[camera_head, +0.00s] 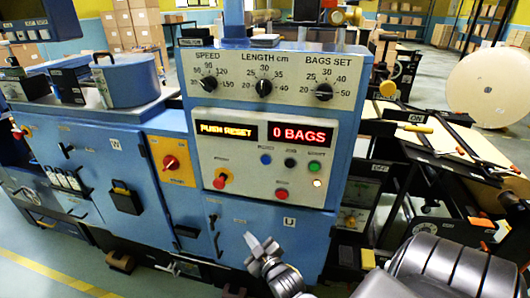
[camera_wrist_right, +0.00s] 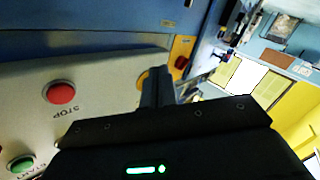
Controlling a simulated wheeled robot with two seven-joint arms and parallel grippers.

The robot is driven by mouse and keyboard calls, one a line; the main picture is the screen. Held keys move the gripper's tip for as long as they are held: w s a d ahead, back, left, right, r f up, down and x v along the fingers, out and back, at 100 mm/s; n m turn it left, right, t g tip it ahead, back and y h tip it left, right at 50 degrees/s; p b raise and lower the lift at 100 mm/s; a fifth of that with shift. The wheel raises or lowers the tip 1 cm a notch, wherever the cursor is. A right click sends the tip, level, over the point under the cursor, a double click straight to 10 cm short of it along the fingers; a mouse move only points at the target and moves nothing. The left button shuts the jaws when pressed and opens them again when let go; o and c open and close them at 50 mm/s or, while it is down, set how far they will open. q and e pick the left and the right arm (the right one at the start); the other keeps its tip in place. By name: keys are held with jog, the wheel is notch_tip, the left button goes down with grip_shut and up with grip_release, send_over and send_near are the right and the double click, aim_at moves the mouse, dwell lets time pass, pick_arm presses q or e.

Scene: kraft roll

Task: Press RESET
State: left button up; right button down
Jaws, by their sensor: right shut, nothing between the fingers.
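The control panel (camera_head: 255,130) is a pale plate on the blue machine. Its left display (camera_head: 226,130) reads PUSH RESET. A blue button (camera_head: 265,159), a black one (camera_head: 290,162) and a green one (camera_head: 314,167) form a row below the displays; their labels are too small to read here, so I cannot confirm which is RESET. My right gripper (camera_head: 262,248) is shut and empty, below the panel in front of the blue cabinet. Its fingers (camera_wrist_right: 157,86) show dark in the right wrist view, apart from the red STOP button (camera_wrist_right: 60,92). My left gripper is out of view.
A red mushroom button (camera_head: 220,181) on yellow is at the panel's lower left. A red button (camera_head: 281,194) and a lit white one (camera_head: 317,183) lie under the row. The right display (camera_head: 297,134) reads 0 BAGS. A red switch (camera_head: 171,162) sits further left.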

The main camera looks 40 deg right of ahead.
aim_at(266, 160)
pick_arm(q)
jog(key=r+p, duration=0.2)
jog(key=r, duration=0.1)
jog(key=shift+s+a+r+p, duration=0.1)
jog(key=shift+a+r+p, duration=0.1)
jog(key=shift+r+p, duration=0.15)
pick_arm(e)
notch_tip(266, 160, up, 21)
jog(key=s+d+t+h, duration=0.1)
jog(key=s+t, duration=0.1)
jog(key=t, duration=0.2)
jog(key=shift+d+m+h, duration=0.3)
jog(key=shift+h, duration=0.1)
jog(key=shift+f, duration=0.1)
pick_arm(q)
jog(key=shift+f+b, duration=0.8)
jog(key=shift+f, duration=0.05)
pick_arm(e)
jog(key=shift+w+d, duration=0.8)
jog(key=shift+d, duration=0.4)
jog(key=shift+w+d, duration=0.85)
jog(key=shift+d, duration=0.4)
jog(key=shift+w+d, duration=0.8)
jog(key=shift+d, duration=0.4)
jog(key=shift+w+d, duration=0.1)
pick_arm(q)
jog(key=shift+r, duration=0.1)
pick_arm(e)
jog(key=shift+w+d, duration=0.2)
jog(key=shift+d, duration=0.05)
